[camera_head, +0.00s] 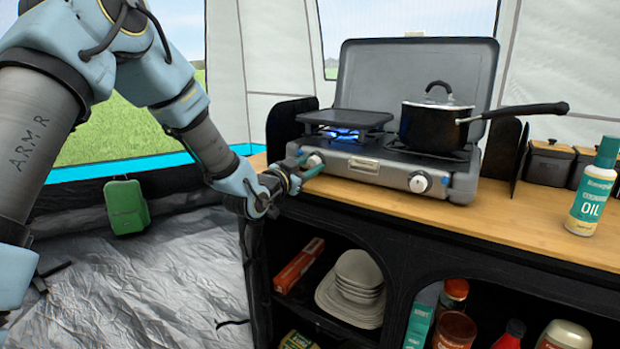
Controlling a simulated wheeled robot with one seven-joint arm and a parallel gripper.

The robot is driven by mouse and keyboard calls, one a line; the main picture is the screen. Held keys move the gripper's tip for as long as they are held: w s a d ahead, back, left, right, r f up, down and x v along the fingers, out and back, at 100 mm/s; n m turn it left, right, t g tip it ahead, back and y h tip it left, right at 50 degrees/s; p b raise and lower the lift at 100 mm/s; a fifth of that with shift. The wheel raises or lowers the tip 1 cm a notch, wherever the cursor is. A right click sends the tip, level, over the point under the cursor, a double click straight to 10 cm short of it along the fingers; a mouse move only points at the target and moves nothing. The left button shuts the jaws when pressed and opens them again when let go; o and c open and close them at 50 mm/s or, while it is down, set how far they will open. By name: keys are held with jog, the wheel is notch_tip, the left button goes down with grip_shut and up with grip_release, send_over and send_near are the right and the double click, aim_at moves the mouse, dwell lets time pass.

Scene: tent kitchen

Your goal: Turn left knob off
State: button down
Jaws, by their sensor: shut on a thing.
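The camping stove (390,175) stands on the wooden counter, its lid open behind it. The left knob (314,162) is at the left end of the stove's front, partly hidden by my gripper. My gripper (303,170) is at that knob, its fingers shut on it. Blue flame (343,133) burns under the flat griddle plate (344,119) on the left burner. The right knob (419,182) is free and in plain view. How far the left knob is turned cannot be told.
A black pot (432,128) sits on the right burner, its long handle (520,112) pointing right. An oil bottle (593,190) and dark canisters (548,162) stand at the right. Open shelves below hold plates (357,285) and jars. The counter (490,215) before the stove is clear.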

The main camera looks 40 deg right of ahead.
jog(key=m+b, duration=0.2)
jog(key=b, duration=0.1)
jog(key=m+b, duration=0.3)
jog(key=b, duration=0.1)
jog(key=m+b, duration=0.2)
jog(key=b, duration=0.1)
jog(key=shift+f, duration=0.35)
jog(key=m+b, duration=0.6)
jog(key=b, duration=0.3)
jog(key=shift+m+b, duration=0.3)
jog(key=shift+m, duration=0.1)
jog(key=m+b, duration=0.6)
jog(key=b, duration=0.2)
jog(key=shift+r+b, duration=0.1)
jog(key=shift+b, duration=0.2)
jog(key=m+b, duration=0.4)
jog(key=shift+r+b, duration=0.15)
jog(key=shift+b, duration=0.2)
jog(key=shift+r+m+b, duration=0.15)
jog(key=shift+m+b, duration=0.75)
jog(key=shift+m, duration=0.4)
jog(key=shift+c, duration=2.2)
grip_release()
jog(key=shift+r, duration=0.1)
